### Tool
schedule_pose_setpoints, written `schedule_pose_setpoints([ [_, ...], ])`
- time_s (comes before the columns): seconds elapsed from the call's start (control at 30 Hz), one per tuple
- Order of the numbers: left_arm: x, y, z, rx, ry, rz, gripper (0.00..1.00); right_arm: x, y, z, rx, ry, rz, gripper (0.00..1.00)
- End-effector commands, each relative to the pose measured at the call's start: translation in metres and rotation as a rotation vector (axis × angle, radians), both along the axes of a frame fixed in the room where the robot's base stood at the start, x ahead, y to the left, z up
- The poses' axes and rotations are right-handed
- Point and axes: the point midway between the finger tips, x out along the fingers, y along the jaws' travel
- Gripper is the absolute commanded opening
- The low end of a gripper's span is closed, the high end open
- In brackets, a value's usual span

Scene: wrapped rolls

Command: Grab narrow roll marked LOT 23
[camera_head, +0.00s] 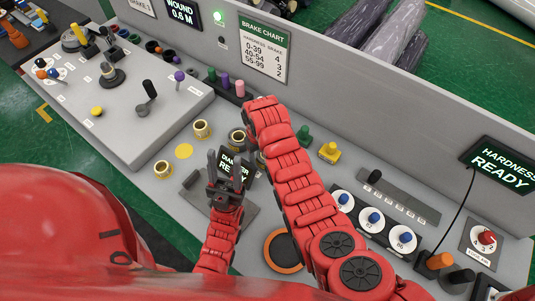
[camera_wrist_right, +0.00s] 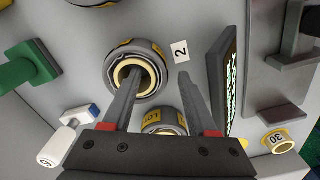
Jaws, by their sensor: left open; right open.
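My right gripper (camera_wrist_right: 160,65) is open in the right wrist view. One grey-and-yellow wrapped roll (camera_wrist_right: 153,53) stands there, with the left-hand finger overlapping its hole; I cannot tell whether it is inside. A second roll (camera_wrist_right: 165,121) shows low between the fingers, labelled LOT, its number hidden or unreadable. My left gripper (camera_head: 224,166) is open and empty in front of the chamber screen.
The chamber screen (camera_head: 233,165) stands close to the rolls, and a wall with a brake chart (camera_head: 263,50) rises behind. Levers (camera_head: 148,90) are at left; knobs and dials (camera_head: 373,219) are at right. A green peg (camera_wrist_right: 28,65) and white bottle-like piece (camera_wrist_right: 57,143) are near my right gripper.

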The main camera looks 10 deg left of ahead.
Motion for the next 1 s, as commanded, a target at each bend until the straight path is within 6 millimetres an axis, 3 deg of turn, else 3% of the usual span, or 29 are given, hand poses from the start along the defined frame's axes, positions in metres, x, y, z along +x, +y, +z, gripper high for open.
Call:
schedule_pose_setpoints([
  [0.23, 0.0, 0.0, 0.008, 0.0, 0.001, 0.0, 0.5, 0.0, 0.0, -0.017, 0.001, 0.001, 0.0, 0.59],
  [0.5, 0.0, 0.0, 0.008, 0.0, 0.001, 0.0, 0.5, 0.001, 0.0, -0.019, 0.002, -0.002, -0.001, 0.59],
  [0.83, 0.0, 0.0, 0.008, 0.0, 0.001, 0.0, 0.5, 0.001, 0.0, -0.019, 0.002, -0.002, -0.001, 0.01],
  [1.0, 0.0, 0.0, 0.008, 0.0, 0.001, 0.0, 0.5, 0.001, 0.0, -0.019, 0.002, -0.002, -0.001, 0.0],
])
